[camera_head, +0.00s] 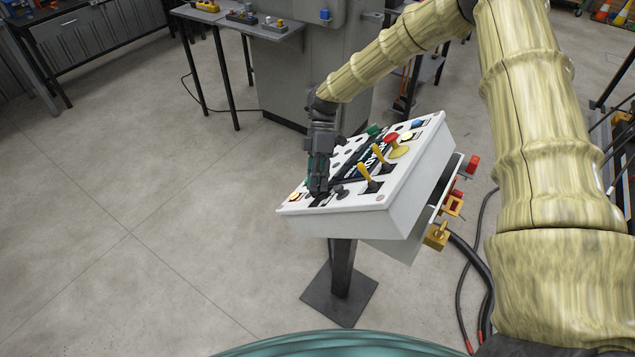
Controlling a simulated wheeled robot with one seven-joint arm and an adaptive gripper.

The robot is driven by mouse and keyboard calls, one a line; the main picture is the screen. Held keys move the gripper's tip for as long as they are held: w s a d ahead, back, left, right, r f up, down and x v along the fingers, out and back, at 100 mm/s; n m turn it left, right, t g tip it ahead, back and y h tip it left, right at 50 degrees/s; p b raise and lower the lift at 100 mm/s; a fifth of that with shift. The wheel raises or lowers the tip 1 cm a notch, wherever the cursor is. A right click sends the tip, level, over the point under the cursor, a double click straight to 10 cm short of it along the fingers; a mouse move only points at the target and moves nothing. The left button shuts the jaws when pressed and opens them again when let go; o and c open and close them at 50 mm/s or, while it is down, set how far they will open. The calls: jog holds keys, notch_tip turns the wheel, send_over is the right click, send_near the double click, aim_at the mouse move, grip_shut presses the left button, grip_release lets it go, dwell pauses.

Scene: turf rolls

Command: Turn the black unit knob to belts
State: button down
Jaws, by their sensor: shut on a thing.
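A white sloped control panel (402,190) stands on a dark post in the middle of the view. My gripper (318,188) points down onto its front left part, with the fingertips at the panel face. It is shut on what I take to be the black unit knob, which the fingers mostly hide. I cannot read the knob's pointer or the labels around it. A small dark control (340,191) shows just right of the fingers.
Yellow levers (368,178), a red mushroom button (391,139) and a blue button (417,123) stand up from the panel. Red and yellow fittings (438,236) stick out on its right side. Cables run on the floor at right. The floor at left is clear.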

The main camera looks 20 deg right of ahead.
jog(key=shift+s+f, duration=0.35)
jog(key=shift+f, duration=0.05)
jog(key=c, duration=1.5)
grip_release()
jog(key=shift+w, duration=0.15)
jog(key=shift+w+r, duration=0.1)
jog(key=shift+r, duration=0.15)
jog(key=v, duration=1.1)
jog(key=shift+w+d+r, duration=0.15)
jog(key=shift+r, duration=0.15)
jog(key=shift+r, duration=0.1)
